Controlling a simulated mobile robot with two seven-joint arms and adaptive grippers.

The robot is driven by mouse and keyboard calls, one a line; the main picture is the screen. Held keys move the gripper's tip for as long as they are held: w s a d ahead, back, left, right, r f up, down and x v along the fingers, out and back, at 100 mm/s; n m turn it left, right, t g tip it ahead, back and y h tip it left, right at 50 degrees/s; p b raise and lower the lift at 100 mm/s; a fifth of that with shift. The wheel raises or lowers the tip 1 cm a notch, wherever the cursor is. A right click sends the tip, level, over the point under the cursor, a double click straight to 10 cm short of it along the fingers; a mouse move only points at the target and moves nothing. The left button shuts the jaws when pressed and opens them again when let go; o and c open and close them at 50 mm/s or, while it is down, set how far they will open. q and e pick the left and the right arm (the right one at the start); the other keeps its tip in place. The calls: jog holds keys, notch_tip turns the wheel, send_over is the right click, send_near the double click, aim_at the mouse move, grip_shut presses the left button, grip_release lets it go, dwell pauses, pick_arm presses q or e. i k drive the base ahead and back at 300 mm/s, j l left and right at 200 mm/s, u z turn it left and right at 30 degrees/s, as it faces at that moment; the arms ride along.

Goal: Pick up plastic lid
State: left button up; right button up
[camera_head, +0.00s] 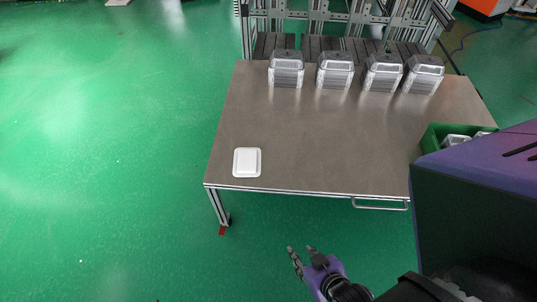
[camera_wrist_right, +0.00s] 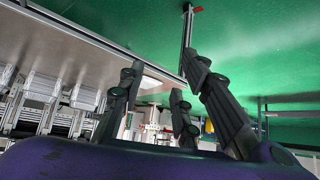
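A white, flat, rounded rectangular piece (camera_head: 247,162), which looks like the plastic lid, lies near the front left corner of the table. My right gripper (camera_head: 301,249) is in front of the table, below and to the right of the lid in the head view, over the green floor. Its fingers are spread apart with nothing between them. The fingers (camera_wrist_right: 163,72) also show spread in the right wrist view, with a pale patch behind them that may be the lid. My left gripper is not in view.
The grey-brown table (camera_head: 310,140) is mostly bare. Several stacks of foil trays (camera_head: 286,70) stand along its back edge, before a metal frame. A green crate (camera_head: 433,137) holding pale items sits at the right. A handle (camera_head: 380,205) sticks out from the front edge.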

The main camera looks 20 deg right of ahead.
aim_at(247, 160)
jog(key=i+j+z, duration=0.1)
jog(key=j+z, duration=0.25)
jog(key=i+j+z, duration=0.1)
jog(key=z, duration=0.2)
jog(key=j+z, duration=0.35)
jog(key=i+j+z, duration=0.2)
jog(key=j+z, duration=0.25)
jog(key=j, duration=0.2)
jog(key=i+j+z, duration=0.2)
jog(key=j, duration=0.15)
jog(key=i+j+z, duration=0.1)
jog(key=i+j, duration=0.05)
jog(key=i, duration=0.05)
